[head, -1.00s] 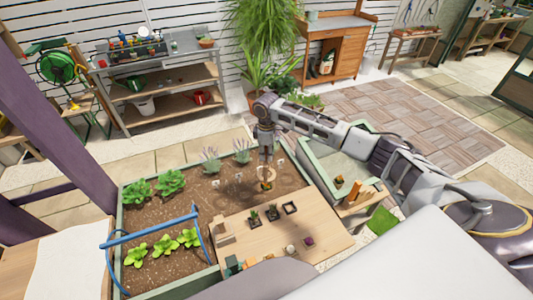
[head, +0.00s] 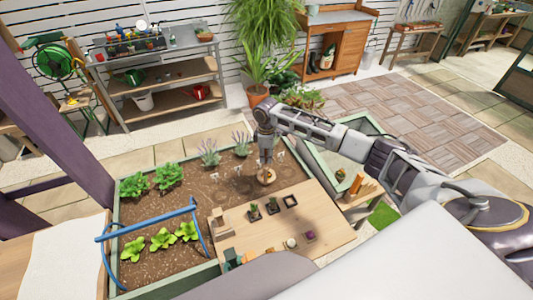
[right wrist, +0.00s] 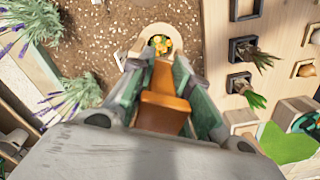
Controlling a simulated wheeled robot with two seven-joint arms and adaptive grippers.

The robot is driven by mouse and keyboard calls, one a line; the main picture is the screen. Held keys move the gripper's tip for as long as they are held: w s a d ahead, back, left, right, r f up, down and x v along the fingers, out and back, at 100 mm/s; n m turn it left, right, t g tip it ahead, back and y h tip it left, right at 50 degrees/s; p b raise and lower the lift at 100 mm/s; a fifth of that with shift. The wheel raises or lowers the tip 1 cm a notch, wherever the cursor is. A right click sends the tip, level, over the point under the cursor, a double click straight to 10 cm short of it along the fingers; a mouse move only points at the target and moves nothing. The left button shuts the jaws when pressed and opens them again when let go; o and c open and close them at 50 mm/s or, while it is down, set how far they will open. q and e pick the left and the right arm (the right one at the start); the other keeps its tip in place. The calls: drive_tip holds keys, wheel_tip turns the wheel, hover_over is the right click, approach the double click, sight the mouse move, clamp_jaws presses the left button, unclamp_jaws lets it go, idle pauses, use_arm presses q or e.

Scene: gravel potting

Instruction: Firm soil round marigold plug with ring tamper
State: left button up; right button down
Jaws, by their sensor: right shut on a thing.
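My right gripper (head: 266,158) points down over the soil bed and is shut on the ring tamper's orange-brown handle (right wrist: 165,100). The tamper's pale wooden ring (right wrist: 160,27) is at the far end of the handle. The orange and yellow marigold (right wrist: 161,44) shows inside the ring, so the ring appears to be around it. In the head view the ring and flower are small, below the gripper and near the board. I cannot tell whether the ring touches the brown soil (head: 225,187). My left gripper is not in view.
A wooden board (head: 330,212) with small dark pots (head: 254,210) lies on the bed's near right. Lavender (head: 209,152) stands behind left. Leafy plants (head: 162,240) and a blue hoop (head: 145,228) are at the left.

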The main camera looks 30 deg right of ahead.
drive_tip(key=shift+f, duration=1.1)
idle(0.8)
drive_tip(key=shift+s+a+f, duration=0.1)
drive_tip(key=shift+f, duration=0.1)
idle(0.9)
